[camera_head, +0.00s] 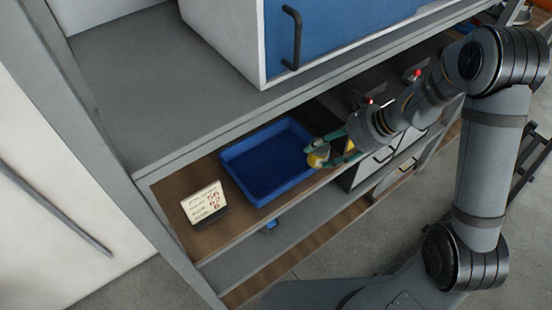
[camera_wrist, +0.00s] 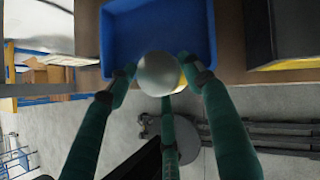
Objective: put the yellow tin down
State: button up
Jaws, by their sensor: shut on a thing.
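The yellow tin (camera_head: 318,160) has a pale, silvery round end and is held between the green fingers of my gripper (camera_head: 331,149). In the wrist view the tin (camera_wrist: 158,74) shows its grey round end with a strip of yellow at its right edge. The fingers of my gripper (camera_wrist: 156,80) close on it from both sides, with another finger below. The tin is at the right end of a blue tray (camera_head: 240,178) on the brown shelf. In the wrist view it overlaps the near edge of the tray (camera_wrist: 120,40). I cannot tell its height above the shelf.
The blue tray looks empty. A calendar-like card (camera_head: 204,203) stands on the shelf (camera_head: 172,192) left of the tray. Grey drawer units (camera_head: 372,166) stand to the right. A grey upper shelf (camera_head: 160,90) overhangs the tray, with a blue-fronted cabinet (camera_head: 330,30) on it.

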jog(key=w+a+f, duration=0.1)
jog(key=a, duration=0.2)
jog(key=w+a+f, duration=0.1)
jog(key=a+f, duration=0.1)
jog(key=a, duration=0.1)
jog(key=w+a+f+p, duration=0.1)
jog(key=a+f, duration=0.1)
jog(key=a, duration=0.1)
jog(key=shift+w, duration=0.3)
jog(key=a+f, duration=0.1)
jog(key=w+a+f+p, duration=0.1)
jog(key=shift+a, duration=0.4)
jog(key=shift+w+a+f, duration=0.15)
jog(key=shift+a+f, duration=0.05)
jog(key=shift+f, duration=0.15)
jog(key=o, duration=1.4)
